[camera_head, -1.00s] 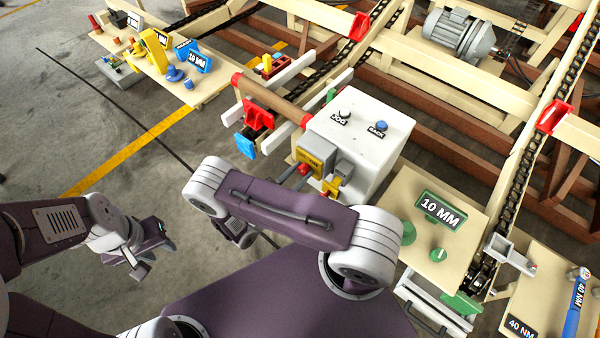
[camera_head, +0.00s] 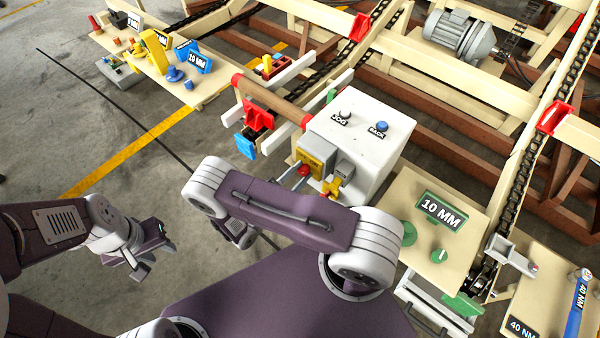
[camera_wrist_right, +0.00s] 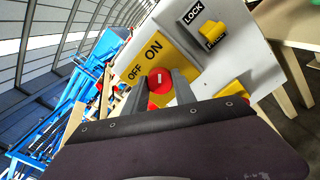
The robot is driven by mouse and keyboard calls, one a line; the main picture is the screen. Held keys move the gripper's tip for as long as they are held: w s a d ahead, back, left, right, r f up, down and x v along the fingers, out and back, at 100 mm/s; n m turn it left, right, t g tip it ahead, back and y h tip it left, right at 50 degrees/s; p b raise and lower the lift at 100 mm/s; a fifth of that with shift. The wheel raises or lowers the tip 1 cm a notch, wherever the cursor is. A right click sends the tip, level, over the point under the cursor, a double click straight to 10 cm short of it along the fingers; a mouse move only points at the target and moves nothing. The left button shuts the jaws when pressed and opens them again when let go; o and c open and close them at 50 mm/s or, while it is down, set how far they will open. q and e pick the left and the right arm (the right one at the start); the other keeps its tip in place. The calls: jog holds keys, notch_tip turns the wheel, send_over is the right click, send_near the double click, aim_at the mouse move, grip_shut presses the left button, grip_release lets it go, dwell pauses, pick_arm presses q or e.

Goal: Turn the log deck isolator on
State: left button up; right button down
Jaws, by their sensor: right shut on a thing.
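The isolator is a red round knob (camera_wrist_right: 160,82) on a yellow plate (camera_wrist_right: 172,52) marked OFF and ON, seen in the right wrist view. A small pale mark shows on the knob; I cannot tell surely which word it points to. My right gripper (camera_wrist_right: 161,88) has its two grey fingers on either side of the knob, shut on it. In the head view the red knob (camera_head: 304,170) shows at the front of the white control box (camera_head: 375,150), and my right arm partly hides the gripper. My left gripper (camera_head: 152,250) is open and empty above the floor.
A yellow lock piece (camera_wrist_right: 213,35) beside a LOCK label sits close to the knob, with another yellow part (camera_wrist_right: 232,92) below it. JOG and BACK buttons top the box. A bench with a 10 MM sign (camera_head: 441,210) stands to the right.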

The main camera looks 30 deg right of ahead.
jog(key=c, duration=1)
grip_release()
jog(key=shift+a, duration=0.1)
jog(key=b+v, duration=0.1)
jog(key=v, duration=0.8)
